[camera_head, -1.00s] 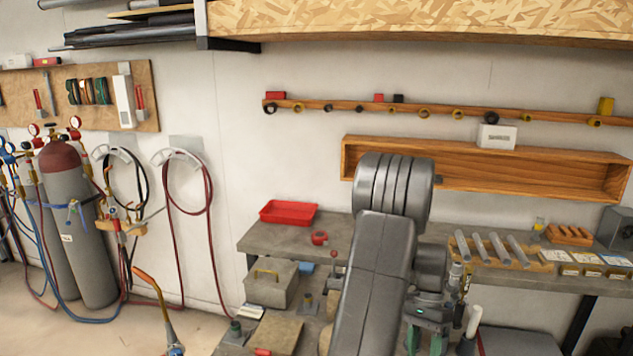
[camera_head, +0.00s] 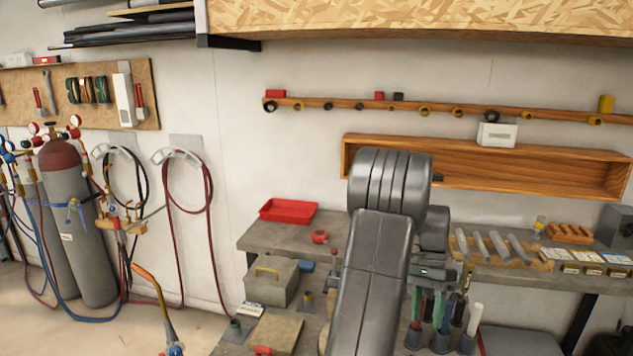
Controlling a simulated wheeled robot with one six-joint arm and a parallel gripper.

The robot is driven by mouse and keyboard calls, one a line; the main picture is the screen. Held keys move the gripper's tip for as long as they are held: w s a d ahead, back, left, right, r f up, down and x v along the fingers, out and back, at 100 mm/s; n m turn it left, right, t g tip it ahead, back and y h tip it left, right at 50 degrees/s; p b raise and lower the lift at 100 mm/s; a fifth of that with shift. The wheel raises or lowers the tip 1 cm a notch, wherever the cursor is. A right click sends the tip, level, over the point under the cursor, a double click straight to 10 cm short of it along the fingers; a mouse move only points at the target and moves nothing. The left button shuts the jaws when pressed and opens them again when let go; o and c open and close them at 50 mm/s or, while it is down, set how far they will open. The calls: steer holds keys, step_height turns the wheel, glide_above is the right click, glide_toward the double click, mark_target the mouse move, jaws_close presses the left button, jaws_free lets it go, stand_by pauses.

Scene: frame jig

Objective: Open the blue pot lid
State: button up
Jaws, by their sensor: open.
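A small blue item (camera_head: 306,266), which may be the blue pot, sits on the bench behind the grey box. It is too small to tell a lid from a body. My gripper (camera_head: 440,285), below the green light on my wrist, is right of my large grey arm, above several upright tool cups. It is open, with nothing seen between its fingers, which are hard to make out against the tools behind. It is well to the right of the blue item. My arm hides the middle of the bench.
A grey box with a yellow handle (camera_head: 271,282) stands on the bench, left of the blue item. A red tray (camera_head: 288,211) and red tape roll (camera_head: 320,237) lie behind. Tool cups (camera_head: 440,341) stand right of my arm. A wooden shelf (camera_head: 520,170) is on the wall.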

steer(key=a+v, duration=0.1)
steer(key=v, duration=0.5)
steer(key=x, duration=0.9)
steer(key=d+x, duration=0.1)
steer(key=x, duration=0.4)
steer(key=shift+s+f, duration=0.1)
steer(key=shift+f, duration=0.1)
steer(key=t+b, duration=0.1)
steer(key=s+t+b, duration=0.1)
steer(key=b, duration=0.1)
steer(key=f+t+b, duration=0.1)
steer(key=b, duration=0.1)
steer(key=shift+s+a+h, duration=0.25)
steer(key=shift+s+h, duration=0.1)
steer(key=shift+h, duration=0.05)
steer(key=t+b, duration=0.1)
steer(key=b, duration=0.2)
steer(key=s+f+t+b, duration=0.1)
steer(key=t+b, duration=0.1)
steer(key=b, duration=0.1)
steer(key=shift+s+a+f+h, duration=0.1)
steer(key=shift+s+a+h, duration=0.1)
steer(key=shift+h, duration=0.1)
step_height(320, 180, up, 15)
steer(key=w+p, duration=0.1)
steer(key=p, duration=0.1)
steer(key=shift+d+f+n+g+p, duration=0.2)
steer(key=shift+n+g+p, duration=0.1)
steer(key=shift+f, duration=0.1)
